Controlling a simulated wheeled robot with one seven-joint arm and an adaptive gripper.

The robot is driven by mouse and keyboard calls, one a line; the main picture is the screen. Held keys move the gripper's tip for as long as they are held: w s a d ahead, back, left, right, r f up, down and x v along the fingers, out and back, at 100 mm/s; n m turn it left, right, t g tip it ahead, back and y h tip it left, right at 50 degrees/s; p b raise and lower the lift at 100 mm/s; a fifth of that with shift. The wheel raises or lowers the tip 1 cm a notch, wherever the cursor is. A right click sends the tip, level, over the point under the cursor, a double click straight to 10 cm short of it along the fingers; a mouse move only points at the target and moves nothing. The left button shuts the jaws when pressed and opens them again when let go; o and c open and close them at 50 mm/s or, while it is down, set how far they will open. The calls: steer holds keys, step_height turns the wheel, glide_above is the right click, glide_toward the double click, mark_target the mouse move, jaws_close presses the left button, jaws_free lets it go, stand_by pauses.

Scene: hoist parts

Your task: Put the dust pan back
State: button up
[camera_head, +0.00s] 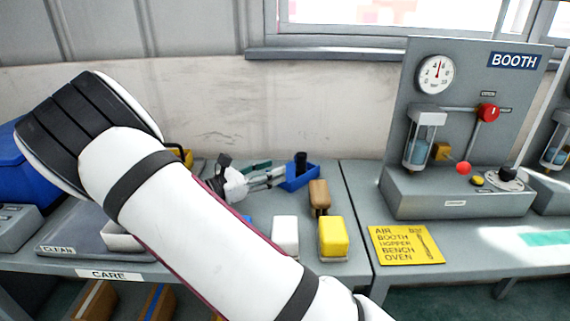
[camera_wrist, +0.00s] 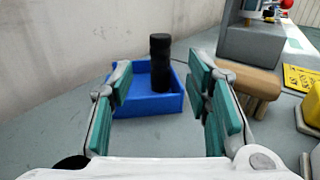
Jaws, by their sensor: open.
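A low blue open pan (camera_head: 304,180) with a black upright cylinder, which looks like the dust pan with its handle, stands on the grey bench near the back wall. It also shows in the wrist view (camera_wrist: 148,106), where the black handle (camera_wrist: 160,62) rises near its back right. My gripper (camera_head: 272,178) is open and empty, to the left of the pan in the head view. In the wrist view its green-padded fingers (camera_wrist: 162,92) are spread, with the pan and handle showing between them, beyond the palm. I cannot tell the exact gap to the handle.
A wooden-handled tool (camera_head: 319,194) stands right of the pan, close to my right finger in the wrist view. White (camera_head: 285,236) and yellow (camera_head: 333,240) blocks stand in front. The booth panel (camera_head: 445,195) is at right; a grey tray marked CLEAN (camera_head: 60,245) is at left, partly hidden by my arm.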

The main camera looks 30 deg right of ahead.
steer(key=shift+a, duration=0.85)
steer(key=s+r+m+g+y, duration=0.25)
steer(key=s+m+y, duration=0.25)
steer(key=s, duration=0.4)
steer(key=s+r+m+g+y, duration=0.25)
steer(key=s+m+y, duration=0.25)
steer(key=s, duration=0.5)
steer(key=s+a+r+m+t+y, duration=0.2)
steer(key=s+a, duration=0.4)
steer(key=s, duration=0.3)
steer(key=s+a+r+m+t+y, duration=0.2)
steer(key=s+a+m+y, duration=0.4)
steer(key=s, duration=0.3)
steer(key=shift+s+a+m+t, duration=0.15)
steer(key=shift+s+m+t, duration=0.15)
steer(key=shift+t, duration=0.6)
step_height(320, 180, up, 16)
steer(key=t+p, duration=0.2)
steer(key=p, duration=1.2)
steer(key=shift+r+t+p, duration=0.15)
steer(key=shift+t+p, duration=0.2)
steer(key=shift+t, duration=0.05)
